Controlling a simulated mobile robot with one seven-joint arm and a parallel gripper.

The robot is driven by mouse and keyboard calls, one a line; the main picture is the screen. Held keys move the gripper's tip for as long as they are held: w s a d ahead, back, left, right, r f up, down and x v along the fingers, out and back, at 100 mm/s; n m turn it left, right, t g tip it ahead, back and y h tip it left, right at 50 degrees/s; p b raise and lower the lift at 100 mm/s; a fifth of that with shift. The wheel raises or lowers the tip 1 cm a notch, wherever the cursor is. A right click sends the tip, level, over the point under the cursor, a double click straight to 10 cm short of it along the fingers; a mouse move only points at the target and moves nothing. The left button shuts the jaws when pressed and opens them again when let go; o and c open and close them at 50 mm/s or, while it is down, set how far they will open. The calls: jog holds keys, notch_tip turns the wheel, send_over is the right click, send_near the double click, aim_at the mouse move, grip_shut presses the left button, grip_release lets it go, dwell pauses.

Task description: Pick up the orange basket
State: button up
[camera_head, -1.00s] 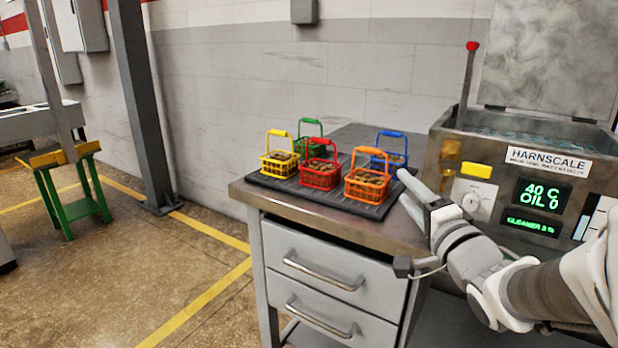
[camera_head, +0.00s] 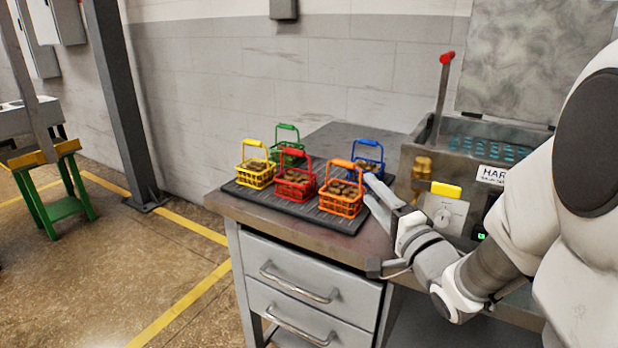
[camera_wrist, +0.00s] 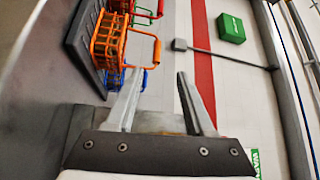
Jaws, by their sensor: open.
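The orange basket (camera_head: 341,197) stands upright on a dark ribbed mat, its handle raised, filled with small brown pieces. It is the front right basket in the head view. In the wrist view the orange basket (camera_wrist: 108,40) appears sideways at the upper left, its handle reaching right. My gripper (camera_head: 372,188) is just right of the orange basket in the head view. In the wrist view my gripper (camera_wrist: 160,82) is open and empty, its fingers apart. The basket is not between the fingers. Whether a finger touches it I cannot tell.
A red basket (camera_head: 295,183), yellow basket (camera_head: 256,174), green basket (camera_head: 288,152) and blue basket (camera_head: 369,165) stand close by on the mat (camera_head: 262,197). The metal cleaning machine (camera_head: 416,160) is to the right. The workbench (camera_head: 228,204) has bare front and back top areas.

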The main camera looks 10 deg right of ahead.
aim_at(342, 161)
jog(key=p, duration=0.2)
jog(key=shift+w+a+r+p, duration=0.1)
jog(key=shift+w+r+p, duration=0.2)
jog(key=shift+p, duration=0.1)
jog(key=b+x, duration=0.1)
jog(key=x, duration=0.4)
jog(key=b+x, duration=0.1)
jog(key=x, duration=0.4)
jog(key=f+b+x, duration=0.1)
jog(key=x, duration=0.4)
jog(key=shift+w, duration=0.1)
grip_shut()
jog(key=shift+r, duration=0.1)
dwell(0.5)
